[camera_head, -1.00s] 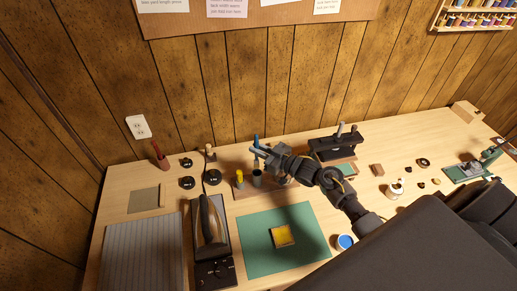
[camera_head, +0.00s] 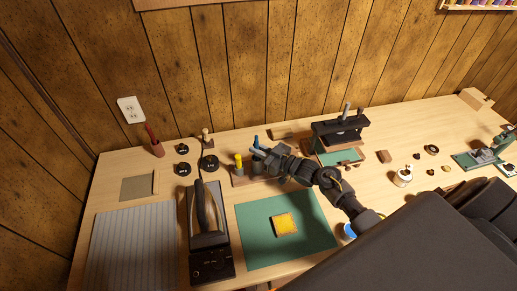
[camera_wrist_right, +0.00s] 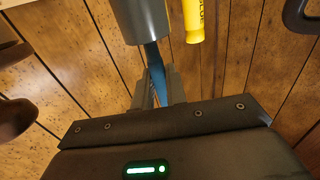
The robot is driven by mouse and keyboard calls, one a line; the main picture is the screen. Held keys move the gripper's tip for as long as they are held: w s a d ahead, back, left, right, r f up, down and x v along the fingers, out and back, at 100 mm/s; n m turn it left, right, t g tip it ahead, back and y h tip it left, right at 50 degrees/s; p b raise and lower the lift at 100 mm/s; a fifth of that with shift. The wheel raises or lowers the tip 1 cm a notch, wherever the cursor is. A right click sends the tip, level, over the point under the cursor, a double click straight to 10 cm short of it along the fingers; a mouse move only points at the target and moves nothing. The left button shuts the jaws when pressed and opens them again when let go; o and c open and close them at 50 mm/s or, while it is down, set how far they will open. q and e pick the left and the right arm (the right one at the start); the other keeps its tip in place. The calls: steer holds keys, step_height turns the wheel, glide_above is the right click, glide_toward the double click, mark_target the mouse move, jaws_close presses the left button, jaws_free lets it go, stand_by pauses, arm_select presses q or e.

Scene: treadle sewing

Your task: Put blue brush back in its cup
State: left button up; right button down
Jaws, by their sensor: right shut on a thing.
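The blue brush (camera_head: 256,141) stands roughly upright between the fingers of my right gripper (camera_head: 260,153), which is shut on it. In the right wrist view the blue shaft (camera_wrist_right: 155,72) runs from between the fingertips to the edge of a grey cup (camera_wrist_right: 140,18). I cannot tell whether its end is inside the cup or in front of it. In the head view the grey cup (camera_head: 257,168) is just below the gripper and partly hidden by it. My left gripper is not in view.
A yellow brush (camera_head: 239,161) stands close left of the gripper; it also shows in the wrist view (camera_wrist_right: 193,20). An iron (camera_head: 203,215) stands left of the green mat (camera_head: 255,231). A black press (camera_head: 337,130) is to the right. The wood wall is behind.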

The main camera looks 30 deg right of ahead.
stand_by(0.4)
steer(key=c, duration=1.3)
jaws_free()
steer(key=shift+c, duration=0.2)
steer(key=shift+f, duration=0.1)
steer(key=shift+s+d+f, duration=0.1)
steer(key=shift+s+d, duration=0.2)
steer(key=shift+s, duration=0.2)
steer(key=b+v, duration=0.2)
steer(key=v, duration=0.7)
steer(key=shift+s+d+r, duration=0.15)
steer(key=shift+s+r, duration=0.1)
steer(key=shift+s, duration=0.05)
